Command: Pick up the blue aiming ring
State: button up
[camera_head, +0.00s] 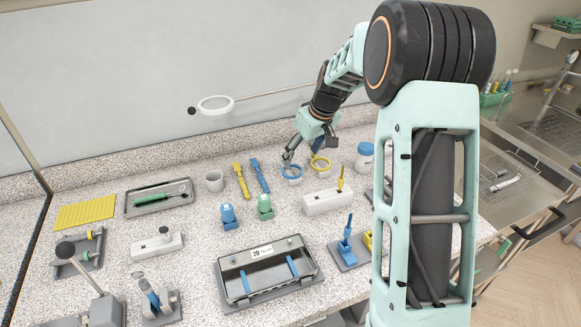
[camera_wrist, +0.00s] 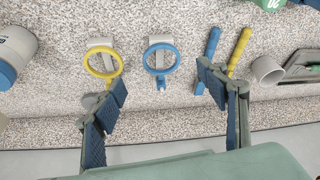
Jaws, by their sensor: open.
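The blue aiming ring (camera_head: 291,179) lies at the back of the speckled counter in the head view. In the wrist view the blue ring (camera_wrist: 162,75) sits on a small grey holder, its short blue tab toward my gripper. My gripper (camera_wrist: 162,82) is open and empty, with one blue-padded finger on each side of the ring's line. In the head view my gripper (camera_head: 301,152) is just behind and above the ring, apparently apart from it. A similar yellow ring (camera_wrist: 86,66) stands to the left in the wrist view, close to the left finger.
The yellow ring (camera_head: 320,173) and a white jar (camera_head: 364,157) stand right of the blue ring. Blue (camera_head: 260,175) and yellow (camera_head: 241,181) tools and a grey cup (camera_head: 214,181) are to its left. A white block (camera_head: 326,203) is in front. The wall rises behind.

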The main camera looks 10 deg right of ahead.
aim_at(294, 166)
jog(key=shift+w+a+p+x, duration=0.15)
jog(key=shift+p+x, duration=0.25)
jog(key=shift+x, duration=1.65)
jog(key=shift+w+a+p+x, duration=0.15)
jog(key=shift+p+x, duration=0.25)
jog(key=shift+x, duration=1.65)
jog(key=shift+d+r, duration=0.1)
jog(key=shift+r, duration=0.05)
jog(key=c, duration=0.9)
